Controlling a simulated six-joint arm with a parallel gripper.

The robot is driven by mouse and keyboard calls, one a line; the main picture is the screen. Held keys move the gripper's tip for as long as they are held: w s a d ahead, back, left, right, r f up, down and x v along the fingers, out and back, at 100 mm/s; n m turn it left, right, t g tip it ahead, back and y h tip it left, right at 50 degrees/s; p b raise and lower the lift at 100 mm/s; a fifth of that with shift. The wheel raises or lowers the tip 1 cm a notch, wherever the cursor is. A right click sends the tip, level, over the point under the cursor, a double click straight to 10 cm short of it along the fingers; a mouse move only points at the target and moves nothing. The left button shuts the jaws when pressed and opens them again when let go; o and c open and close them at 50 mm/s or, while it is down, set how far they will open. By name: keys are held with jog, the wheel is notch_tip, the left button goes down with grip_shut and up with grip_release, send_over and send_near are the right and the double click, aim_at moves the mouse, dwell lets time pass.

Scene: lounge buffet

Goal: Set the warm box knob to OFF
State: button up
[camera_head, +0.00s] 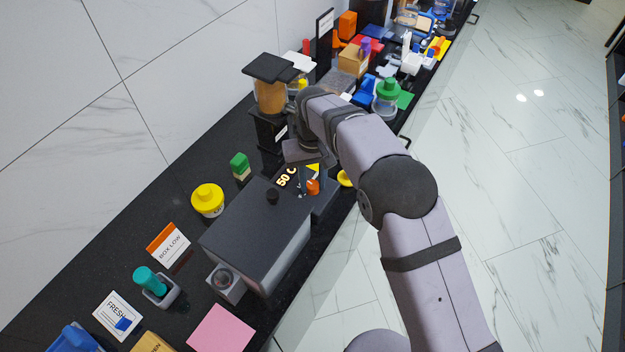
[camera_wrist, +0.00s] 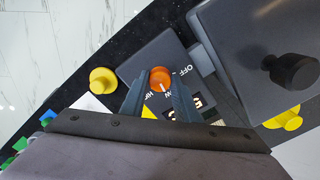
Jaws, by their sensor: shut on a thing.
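The warm box (camera_head: 250,222) is a dark grey lidded box on the counter, also at the upper right of the wrist view (camera_wrist: 232,40). Its control panel (camera_wrist: 143,66) carries the orange knob (camera_wrist: 160,75), lettering including OFF, and a lit display. In the head view the orange knob (camera_head: 313,187) shows below my wrist and the display reads 50 C (camera_head: 287,177). My gripper (camera_wrist: 158,82) has one finger on each side of the knob and is shut on it. The knob's white mark points away from OFF, toward lettering partly hidden by my fingers.
A yellow round knobbed thing (camera_wrist: 103,80) lies beside the panel. A yellow lidded jar (camera_head: 207,199) and a green block (camera_head: 240,163) stand behind the box. A BOX LOW card (camera_head: 169,246) stands to its left. The counter's front edge is close.

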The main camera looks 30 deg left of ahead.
jog(key=n, duration=0.4)
jog(key=shift+n, duration=0.3)
jog(key=n, duration=0.3)
jog(key=shift+n, duration=0.3)
jog(key=n, duration=0.4)
jog(key=shift+n, duration=1.8)
jog(key=o, duration=1)
jog(key=shift+r, duration=0.1)
